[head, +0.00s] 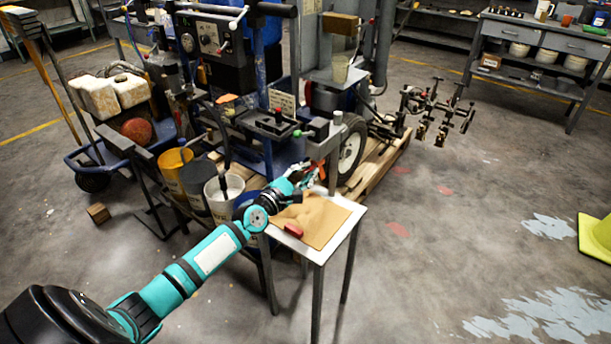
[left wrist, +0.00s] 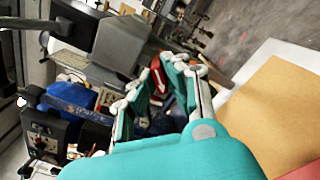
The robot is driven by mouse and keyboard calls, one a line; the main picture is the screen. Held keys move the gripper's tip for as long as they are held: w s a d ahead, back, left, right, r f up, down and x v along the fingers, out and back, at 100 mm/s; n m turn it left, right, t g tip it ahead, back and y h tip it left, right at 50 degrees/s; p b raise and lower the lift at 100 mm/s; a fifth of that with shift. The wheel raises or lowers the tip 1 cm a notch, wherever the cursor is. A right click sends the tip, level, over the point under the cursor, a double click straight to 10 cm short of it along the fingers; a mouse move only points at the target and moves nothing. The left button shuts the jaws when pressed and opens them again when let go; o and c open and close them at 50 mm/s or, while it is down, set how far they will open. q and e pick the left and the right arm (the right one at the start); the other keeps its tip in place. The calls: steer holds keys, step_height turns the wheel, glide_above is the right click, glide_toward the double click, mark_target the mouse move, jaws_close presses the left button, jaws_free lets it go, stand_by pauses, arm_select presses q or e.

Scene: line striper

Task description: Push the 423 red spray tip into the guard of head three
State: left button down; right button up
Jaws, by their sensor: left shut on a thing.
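My left gripper (head: 312,174) is above the far edge of a small table, with a red spray tip (head: 321,171) at its fingers. In the left wrist view the fingers (left wrist: 155,90) are closed around the red tip (left wrist: 157,75), which shows between them; its number cannot be read. The spray heads (head: 437,112) are on the striper at the right, well away from the gripper. Which of them is head three, and its guard, are too small to tell. My right gripper is not in view.
The small table (head: 345,208) bears a brown sheet (head: 318,222) and a red object (head: 293,230). Buckets (head: 222,198) stand left of it. The striper's wheel (head: 351,152) and a wooden pallet (head: 385,165) lie beyond. The floor to the right is open, with a yellow-green object (head: 597,236) at the edge.

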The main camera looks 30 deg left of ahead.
arm_select(q)
steer(key=shift+n, duration=0.3)
